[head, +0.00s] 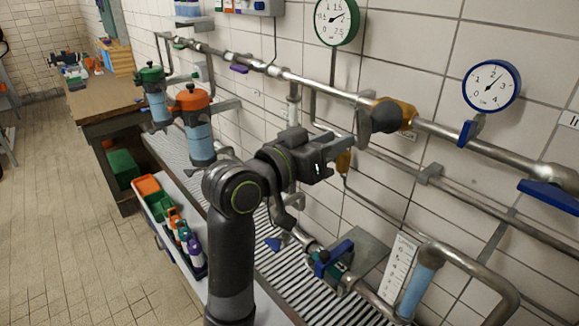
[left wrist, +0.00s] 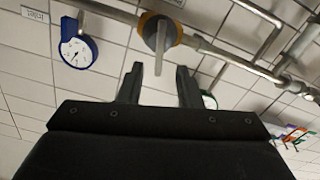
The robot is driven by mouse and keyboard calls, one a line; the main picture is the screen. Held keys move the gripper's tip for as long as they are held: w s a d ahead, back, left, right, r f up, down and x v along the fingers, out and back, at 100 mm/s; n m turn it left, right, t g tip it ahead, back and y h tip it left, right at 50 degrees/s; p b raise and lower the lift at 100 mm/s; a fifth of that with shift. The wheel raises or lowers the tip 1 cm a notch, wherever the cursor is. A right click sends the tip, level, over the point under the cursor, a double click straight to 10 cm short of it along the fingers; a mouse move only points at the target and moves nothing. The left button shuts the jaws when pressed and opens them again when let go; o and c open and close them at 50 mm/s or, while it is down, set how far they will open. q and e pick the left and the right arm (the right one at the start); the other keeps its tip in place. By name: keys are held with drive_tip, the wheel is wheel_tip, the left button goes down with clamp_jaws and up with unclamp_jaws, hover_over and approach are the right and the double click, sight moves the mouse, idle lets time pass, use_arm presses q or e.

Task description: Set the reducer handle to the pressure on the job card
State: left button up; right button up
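The reducer has a dark grey handle (head: 380,118) on an orange-yellow body (head: 408,113) along the upper pipe. In the left wrist view the grey handle (left wrist: 160,48) points down the picture between my finger lines. My left gripper (head: 328,155) is open and empty, left of and below the handle in the head view, and apart from it. Its two fingers (left wrist: 160,70) show spread in the wrist view. A blue-rimmed gauge (head: 491,86) right of the reducer has its needle toward the upper right. A green-rimmed gauge (head: 337,20) hangs upper left. I cannot identify the job card.
A blue-handled valve (head: 333,258) and a flow tube (head: 416,290) with a printed scale (head: 398,265) are below. Filters with green (head: 150,75) and orange (head: 190,98) tops stand left. A bottle tray (head: 160,225) lies low.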

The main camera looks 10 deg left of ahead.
use_arm(q)
drive_tip(key=p+v, duration=0.3)
drive_tip(key=v, duration=0.6)
drive_tip(key=shift+s+a+p, duration=0.2)
drive_tip(key=shift+s+p, duration=0.1)
idle(1.4)
idle(0.7)
